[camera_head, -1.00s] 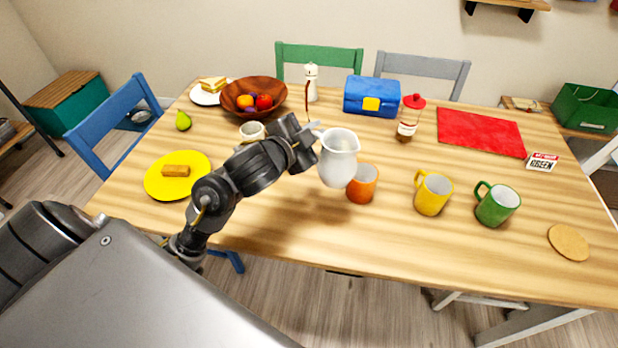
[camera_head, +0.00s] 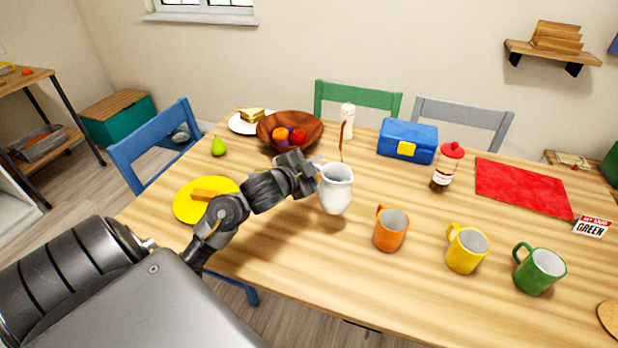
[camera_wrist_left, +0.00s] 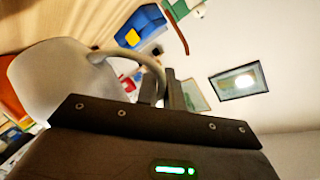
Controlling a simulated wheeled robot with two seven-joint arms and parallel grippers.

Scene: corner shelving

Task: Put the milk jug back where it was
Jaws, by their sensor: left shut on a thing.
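The white milk jug (camera_head: 336,190) is upright over the wooden table in the head view, left of the orange mug. My left gripper (camera_head: 313,174) is shut on the jug's handle from the left. In the left wrist view the jug (camera_wrist_left: 50,80) fills the left side, with its handle (camera_wrist_left: 140,58) between the fingers. Whether the jug's base touches the table is hard to tell; a shadow lies on the wood below and left of it. My right gripper is not in view.
An orange mug (camera_head: 391,229), yellow mug (camera_head: 467,250) and green mug (camera_head: 538,269) stand to the right. Behind are a fruit bowl (camera_head: 290,131), white bottle (camera_head: 347,122), blue lunchbox (camera_head: 407,141) and red-capped bottle (camera_head: 446,167). A yellow plate (camera_head: 190,211) lies left. Front table is clear.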

